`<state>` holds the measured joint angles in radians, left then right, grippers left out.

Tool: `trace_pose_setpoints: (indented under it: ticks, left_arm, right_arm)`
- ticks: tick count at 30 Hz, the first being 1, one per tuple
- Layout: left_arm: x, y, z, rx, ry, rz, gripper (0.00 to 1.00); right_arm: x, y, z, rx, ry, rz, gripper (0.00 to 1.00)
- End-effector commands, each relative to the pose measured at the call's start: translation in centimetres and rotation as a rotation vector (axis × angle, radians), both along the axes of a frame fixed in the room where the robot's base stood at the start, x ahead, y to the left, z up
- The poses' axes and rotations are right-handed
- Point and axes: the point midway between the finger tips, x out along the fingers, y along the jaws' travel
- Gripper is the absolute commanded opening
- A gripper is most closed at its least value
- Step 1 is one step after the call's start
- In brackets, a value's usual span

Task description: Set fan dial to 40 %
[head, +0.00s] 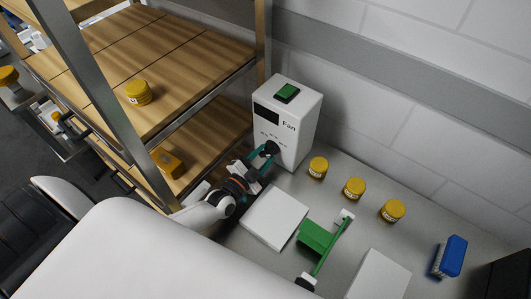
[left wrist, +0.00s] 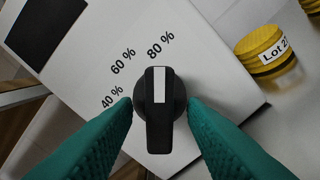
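The fan (head: 295,122) is a white box with a dark display and a green button on top, standing at the back of the counter. Its black dial (head: 272,148) is on the front face. In the left wrist view the dial (left wrist: 160,110) has a white mark pointing up toward the 80 % label (left wrist: 160,45). The 60 % label (left wrist: 123,61) and 40 % label (left wrist: 112,97) lie to its left. My left gripper (head: 264,158) is at the dial, its teal fingers on either side of it (left wrist: 160,104). The fingers look open; contact cannot be told. My right gripper is out of view.
Three yellow-lidded jars (head: 354,188) stand right of the fan. A wooden shelf (head: 190,60) stands close at the left.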

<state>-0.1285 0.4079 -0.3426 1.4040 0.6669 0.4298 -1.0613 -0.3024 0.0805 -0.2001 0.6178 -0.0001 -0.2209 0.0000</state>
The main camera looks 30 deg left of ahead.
Motion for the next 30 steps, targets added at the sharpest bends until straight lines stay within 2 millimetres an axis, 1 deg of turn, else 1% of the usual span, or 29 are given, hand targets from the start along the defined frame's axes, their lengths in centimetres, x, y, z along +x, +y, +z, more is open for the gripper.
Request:
trace_pose_setpoints:
  ticks: [1,5,13,14,18,21,30]
  left_arm:
    - [0.59,-0.06,0.05,0.000,-0.001,0.001,0.38]
    - [1.26,-0.21,0.03,-0.001,0.000,0.000,0.38]
    - [1.38,-0.22,0.00,-0.001,0.001,-0.001,0.38]
    - [1.38,-0.22,0.00,-0.001,0.000,0.000,0.37]
    - [1.37,-0.21,0.01,-0.001,0.000,0.000,0.14]
    - [1.36,-0.21,0.01,-0.001,0.000,0.000,0.00]
    - [1.35,-0.22,-0.01,-0.029,0.005,0.000,0.00]
  right_arm:
    - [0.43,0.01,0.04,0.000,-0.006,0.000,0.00]
    - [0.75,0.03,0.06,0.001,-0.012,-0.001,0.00]
    - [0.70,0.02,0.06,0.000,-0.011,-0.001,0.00]
    - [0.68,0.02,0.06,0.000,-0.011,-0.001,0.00]
    - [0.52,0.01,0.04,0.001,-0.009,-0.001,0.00]
    - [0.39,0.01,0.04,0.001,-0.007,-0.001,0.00]
    - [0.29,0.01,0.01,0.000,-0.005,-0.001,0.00]
